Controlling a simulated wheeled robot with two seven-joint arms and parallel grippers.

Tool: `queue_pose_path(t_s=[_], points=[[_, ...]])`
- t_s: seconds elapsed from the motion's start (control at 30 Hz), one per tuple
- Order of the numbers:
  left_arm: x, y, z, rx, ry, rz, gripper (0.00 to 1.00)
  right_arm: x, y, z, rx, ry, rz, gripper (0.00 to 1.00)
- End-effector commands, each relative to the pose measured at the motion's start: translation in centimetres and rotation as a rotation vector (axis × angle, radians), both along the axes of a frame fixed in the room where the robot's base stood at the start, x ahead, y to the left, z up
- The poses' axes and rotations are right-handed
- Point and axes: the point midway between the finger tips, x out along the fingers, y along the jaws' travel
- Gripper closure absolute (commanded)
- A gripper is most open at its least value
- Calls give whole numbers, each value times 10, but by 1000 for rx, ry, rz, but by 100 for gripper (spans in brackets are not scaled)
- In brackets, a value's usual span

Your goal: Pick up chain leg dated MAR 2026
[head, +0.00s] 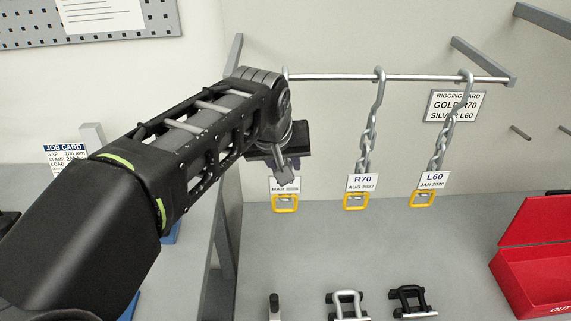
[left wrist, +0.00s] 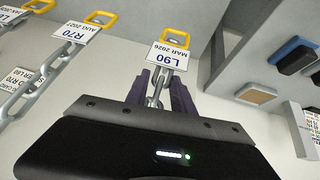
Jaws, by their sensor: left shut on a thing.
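The chain leg dated MAR 2026 hangs on the left of the rail, with its tag (head: 285,186) partly hidden by my left gripper and its yellow end link (head: 285,203) below. In the left wrist view the tag reads L90, MAR 2026 (left wrist: 170,56), with the yellow link (left wrist: 178,20) beyond it. My left gripper (left wrist: 160,88) is shut on the grey chain just beside the tag; it also shows in the head view (head: 285,165). My right gripper is not in view.
Two more chain legs, R70 AUG 2027 (head: 361,182) and L60 JAN 2028 (head: 431,180), hang to the right on the rail (head: 420,78). Shackles (head: 346,304) stand on the grey surface below. A red box (head: 540,282) stands at the right.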

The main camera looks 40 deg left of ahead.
Motion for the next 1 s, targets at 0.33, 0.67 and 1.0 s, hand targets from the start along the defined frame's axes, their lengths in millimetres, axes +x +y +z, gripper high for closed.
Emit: queue_pose_path(t_s=[0.33,0.67,1.0], points=[[0,1,-1,-1,1,3,100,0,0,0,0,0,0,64],[-1,1,-1,-3,2,5,100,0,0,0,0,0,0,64],[-1,1,-2,-5,4,5,100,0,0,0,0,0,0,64]])
